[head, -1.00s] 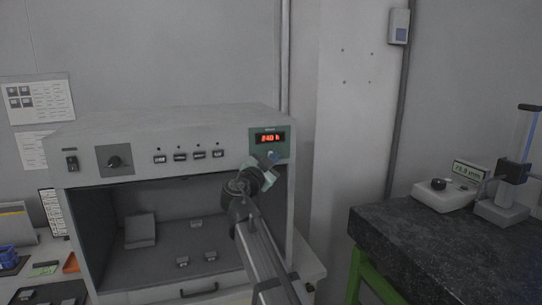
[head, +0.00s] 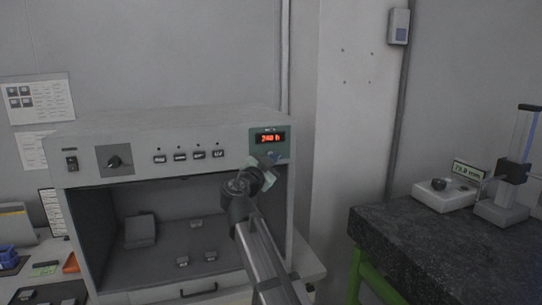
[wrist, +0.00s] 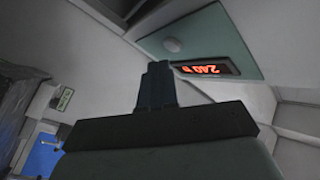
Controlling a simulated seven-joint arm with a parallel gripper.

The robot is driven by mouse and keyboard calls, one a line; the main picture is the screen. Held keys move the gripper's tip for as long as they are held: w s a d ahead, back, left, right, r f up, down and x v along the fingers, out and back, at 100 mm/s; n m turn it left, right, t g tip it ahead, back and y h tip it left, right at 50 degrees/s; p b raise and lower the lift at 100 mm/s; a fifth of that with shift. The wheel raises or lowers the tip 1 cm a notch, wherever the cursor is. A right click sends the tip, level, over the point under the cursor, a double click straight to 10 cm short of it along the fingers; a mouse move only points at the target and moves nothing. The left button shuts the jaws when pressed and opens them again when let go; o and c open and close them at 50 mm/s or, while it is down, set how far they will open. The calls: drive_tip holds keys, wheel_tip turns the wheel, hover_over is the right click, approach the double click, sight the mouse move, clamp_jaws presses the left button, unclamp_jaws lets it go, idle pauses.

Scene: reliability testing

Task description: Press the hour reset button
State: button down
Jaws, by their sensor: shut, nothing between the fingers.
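The hour reset button looks to be the round grey button (wrist: 172,44) on the green timer panel (head: 284,146), next to the red digital display (head: 270,139). The panel (wrist: 215,30) and display (wrist: 207,68) also show in the wrist view, the display upside down there. My gripper (wrist: 157,68) is shut and empty. In the wrist view its tips appear just below the button, with a gap in the picture; I cannot tell the depth. In the head view my gripper (head: 273,160) is in front of the panel's lower part and partly covers it.
The panel is on the right front of a grey test cabinet (head: 160,127) with a row of small switches (head: 180,156), a black knob (head: 114,162) and an open chamber below. A dark granite table (head: 440,235) with a gauge stands at the right.

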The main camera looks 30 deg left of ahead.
drive_tip(key=shift+w+a, duration=0.3)
drive_tip(key=shift+w+a, duration=0.25)
idle(0.9)
drive_tip(key=shift+s+d, duration=0.55)
drive_tip(key=shift+s, duration=0.05)
idle(0.5)
drive_tip(key=s+d, duration=0.3)
drive_tip(key=shift+s+d, duration=0.25)
drive_tip(key=shift+d, duration=0.05)
idle(1.0)
